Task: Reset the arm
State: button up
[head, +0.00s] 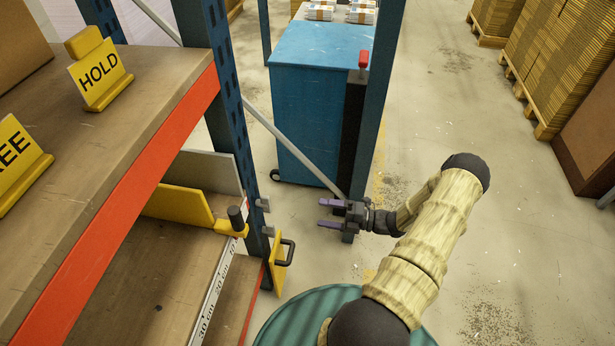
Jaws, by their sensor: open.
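My gripper (328,213) is in the middle of the head view, at the end of my tan-sleeved arm. Its two purple fingers point left and are apart, with nothing between them. It is in the open to the right of the shelf rack's blue upright (228,110). The arm is bent, with its elbow out to the right and the forearm coming back to the left. The gripper appears clear of the rack, though the exact gap in depth is hard to tell.
A shelf (110,130) with an orange edge and a yellow HOLD sign (99,75) is at left. Below it are a ruler (215,292) and a yellow plate with a black handle (282,262). A blue cabinet (305,110) stands behind. Stacked cardboard (560,60) is far right; floor between is clear.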

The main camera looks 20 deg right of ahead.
jog(key=s+a+r+m+g+h, duration=0.45)
jog(key=a+r+m+h, duration=0.3)
jog(key=r+m, duration=0.6)
jog(key=s+a+r+m+g+h, duration=0.3)
jog(key=s+a+r+m+h, duration=0.35)
jog(key=r+m, duration=0.7)
notch_tip(320, 180, up, 13)
jog(key=w+a+m+p, duration=0.1)
jog(key=m+p, duration=0.1)
jog(key=p, duration=1.3)
jog(key=shift+w+a+h+p, duration=0.15)
jog(key=shift+a+h+p, duration=0.05)
jog(key=shift+h+p, duration=0.1)
jog(key=shift+g, duration=0.25)
